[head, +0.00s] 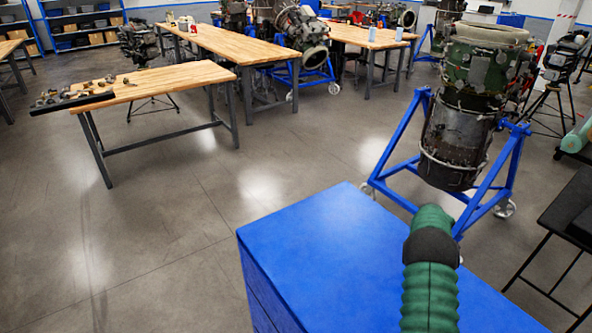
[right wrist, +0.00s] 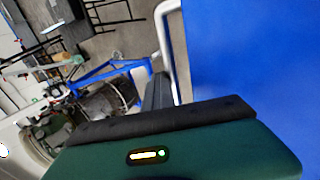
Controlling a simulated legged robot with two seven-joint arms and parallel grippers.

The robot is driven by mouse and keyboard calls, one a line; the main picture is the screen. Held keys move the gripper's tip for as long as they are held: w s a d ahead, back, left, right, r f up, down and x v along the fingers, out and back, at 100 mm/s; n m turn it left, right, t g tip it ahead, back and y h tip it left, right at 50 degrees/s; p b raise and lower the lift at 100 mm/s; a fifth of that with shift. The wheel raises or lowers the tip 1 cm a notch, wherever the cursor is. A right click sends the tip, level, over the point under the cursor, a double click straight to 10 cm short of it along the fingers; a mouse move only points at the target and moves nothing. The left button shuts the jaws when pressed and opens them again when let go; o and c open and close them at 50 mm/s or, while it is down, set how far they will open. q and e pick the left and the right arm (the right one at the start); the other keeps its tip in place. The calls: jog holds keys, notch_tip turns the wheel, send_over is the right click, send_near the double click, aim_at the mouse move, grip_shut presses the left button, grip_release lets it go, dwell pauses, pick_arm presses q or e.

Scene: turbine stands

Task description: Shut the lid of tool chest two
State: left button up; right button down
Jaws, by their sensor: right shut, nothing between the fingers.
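A blue tool chest (head: 330,250) stands right in front of me in the head view. Its top looks flat, with no open gap visible along the left edge; no number shows on it. My green ribbed right arm reaches over the top from the bottom edge. In the right wrist view a blue panel (right wrist: 245,60) of the chest fills the right side, with a pale bar (right wrist: 164,30) along its edge. My right gripper (right wrist: 158,90) is shut and empty beside that bar; whether it touches is unclear. My left gripper is out of view.
A turbine on a blue wheeled stand (head: 405,140) is just behind the chest. A black table (head: 570,205) stands at the right. A wooden workbench (head: 160,85) with small parts is at the left. The floor left of the chest is clear.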

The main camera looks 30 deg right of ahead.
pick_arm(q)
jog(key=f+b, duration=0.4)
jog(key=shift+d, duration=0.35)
pick_arm(e)
jog(key=v, duration=1.5)
jog(key=shift+r, duration=0.2)
jog(key=shift+d+f, duration=0.1)
